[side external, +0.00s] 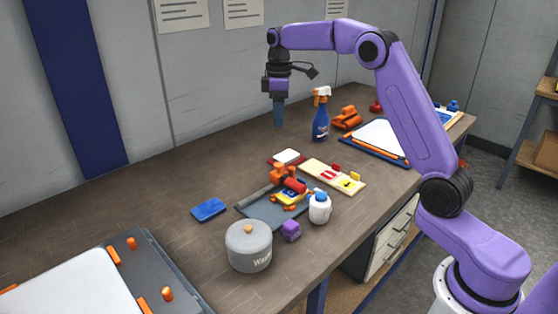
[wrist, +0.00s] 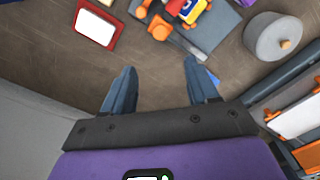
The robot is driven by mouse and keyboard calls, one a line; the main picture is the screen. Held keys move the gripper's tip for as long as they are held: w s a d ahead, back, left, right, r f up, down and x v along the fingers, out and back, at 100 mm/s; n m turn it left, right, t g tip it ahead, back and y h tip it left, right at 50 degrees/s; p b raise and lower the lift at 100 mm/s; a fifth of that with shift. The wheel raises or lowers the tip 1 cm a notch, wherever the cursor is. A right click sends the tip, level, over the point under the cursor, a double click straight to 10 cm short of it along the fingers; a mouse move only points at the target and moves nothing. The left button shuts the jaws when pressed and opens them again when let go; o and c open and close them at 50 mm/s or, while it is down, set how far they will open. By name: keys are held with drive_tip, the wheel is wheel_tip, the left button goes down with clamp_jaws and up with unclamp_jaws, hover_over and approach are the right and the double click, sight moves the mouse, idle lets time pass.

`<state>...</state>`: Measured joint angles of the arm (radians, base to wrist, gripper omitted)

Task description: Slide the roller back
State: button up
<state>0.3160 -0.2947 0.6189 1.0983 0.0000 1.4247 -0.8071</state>
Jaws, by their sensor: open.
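A red roller (side external: 296,186) with an orange body (side external: 281,174) sits over a dark grey tray (side external: 262,212) near the middle of the table. A small yellow and blue sign (side external: 288,198) lies beneath or beside the roller. In the wrist view the roller's red part (wrist: 174,5) is cut off by the top edge, beside orange parts (wrist: 160,28). My gripper (side external: 279,124) hangs pointing down above the back of the table, behind and well above the tray. In the wrist view its two fingers (wrist: 160,68) are apart with nothing between them.
A grey lidded pot (side external: 249,248), a purple block (side external: 291,230) and a white bottle (side external: 320,208) stand at the tray's front. A blue spray bottle (side external: 321,118) stands right of my gripper. A cream board (side external: 332,177) lies right of the tray. The table's back left is clear.

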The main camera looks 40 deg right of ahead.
sight(279, 164)
wheel_tip(279, 164, down, 15)
drive_tip(key=shift+f, duration=0.2)
idle(0.3)
